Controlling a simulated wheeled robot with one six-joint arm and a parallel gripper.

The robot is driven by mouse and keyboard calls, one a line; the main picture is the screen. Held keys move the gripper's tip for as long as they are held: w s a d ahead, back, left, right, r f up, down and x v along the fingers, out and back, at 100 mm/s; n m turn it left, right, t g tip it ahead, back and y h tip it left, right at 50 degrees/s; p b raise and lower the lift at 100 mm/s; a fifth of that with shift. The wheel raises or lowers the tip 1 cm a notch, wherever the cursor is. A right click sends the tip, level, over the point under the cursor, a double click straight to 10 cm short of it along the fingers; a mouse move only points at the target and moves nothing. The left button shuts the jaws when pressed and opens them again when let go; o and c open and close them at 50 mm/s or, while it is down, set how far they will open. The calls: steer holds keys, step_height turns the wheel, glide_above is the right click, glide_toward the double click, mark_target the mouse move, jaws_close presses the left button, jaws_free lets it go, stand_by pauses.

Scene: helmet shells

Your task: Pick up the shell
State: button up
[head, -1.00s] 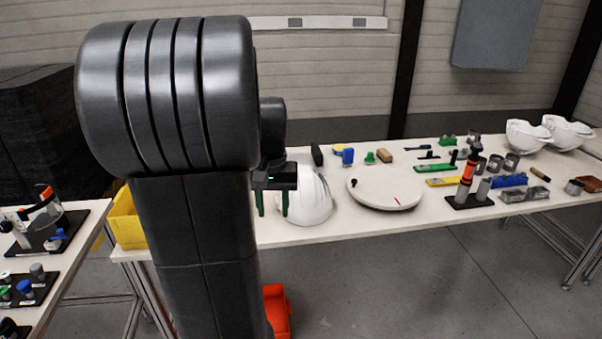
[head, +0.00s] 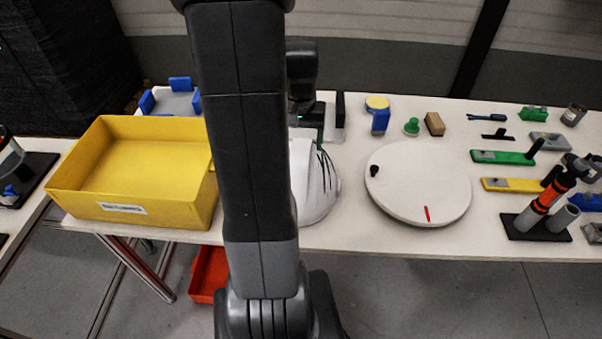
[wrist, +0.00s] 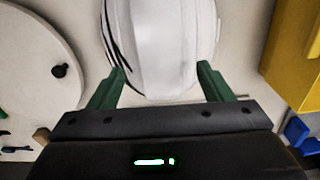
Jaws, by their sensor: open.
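The white helmet shell (head: 317,185) stands on the table, partly hidden behind my arm in the head view. It has dark slots on its side. In the wrist view the shell (wrist: 163,40) lies ahead of my gripper (wrist: 160,82), with its near end reaching between the two green fingers. The fingers are open, one on each side of that end. The left finger looks close to the shell; I cannot tell whether it touches. In the head view my gripper (head: 316,122) is mostly hidden, at the shell's far side.
A yellow bin (head: 135,208) stands left of the shell. A round white turntable (head: 440,205) with a red mark is on the right. Behind are small blocks and a blue-cornered tray (head: 172,103). Tools and an orange-black stand (head: 545,200) are farther right. A red bin (head: 208,272) is below the table.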

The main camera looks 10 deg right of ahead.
steer(key=shift+f, duration=1.25)
steer(key=shift+s, duration=0.1)
jaws_close()
